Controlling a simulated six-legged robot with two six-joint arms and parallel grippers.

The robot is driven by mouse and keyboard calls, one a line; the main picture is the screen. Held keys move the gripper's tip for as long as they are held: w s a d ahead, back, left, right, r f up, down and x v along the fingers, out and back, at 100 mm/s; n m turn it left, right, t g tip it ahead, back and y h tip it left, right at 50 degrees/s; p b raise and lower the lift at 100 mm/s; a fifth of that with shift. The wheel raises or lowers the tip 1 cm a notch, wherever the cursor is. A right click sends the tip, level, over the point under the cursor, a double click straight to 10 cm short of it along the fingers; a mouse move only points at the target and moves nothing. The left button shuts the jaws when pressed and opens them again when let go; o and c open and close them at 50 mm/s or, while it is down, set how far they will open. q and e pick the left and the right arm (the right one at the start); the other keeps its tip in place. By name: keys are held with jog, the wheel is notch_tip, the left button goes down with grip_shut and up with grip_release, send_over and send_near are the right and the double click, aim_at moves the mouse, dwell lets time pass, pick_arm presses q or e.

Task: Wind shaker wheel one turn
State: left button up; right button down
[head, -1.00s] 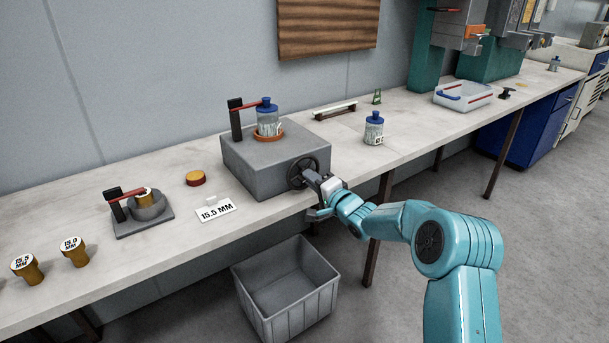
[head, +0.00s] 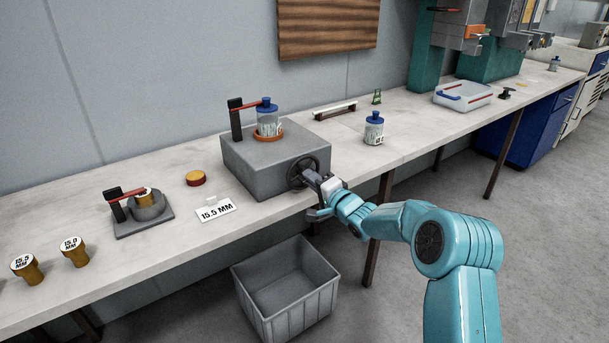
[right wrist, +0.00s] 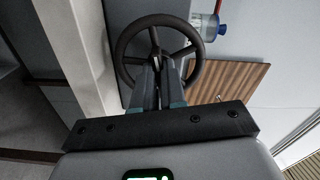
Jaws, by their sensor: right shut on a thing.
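The shaker is a grey box (head: 262,160) on the bench, with a dark spoked wheel (head: 297,172) on its front face. A blue-capped bottle (head: 267,122) stands on its top in an orange-brown ring, with a red arm from a black post reaching over to its cap. My right gripper (head: 316,181) is at the wheel, shut on it. My left gripper is not in view.
A grey bin (head: 287,290) stands on the floor below the bench edge. A "15.5 MM" card (head: 215,210), a red-yellow button (head: 195,178) and a small clamp fixture (head: 145,213) lie left of the shaker. Another blue-capped bottle (head: 373,129) stands to its right.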

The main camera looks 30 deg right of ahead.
jog(key=shift+m+p, duration=1)
jog(key=shift+p, duration=0.05)
jog(key=shift+m+p, duration=0.85)
jog(key=shift+m, duration=0.25)
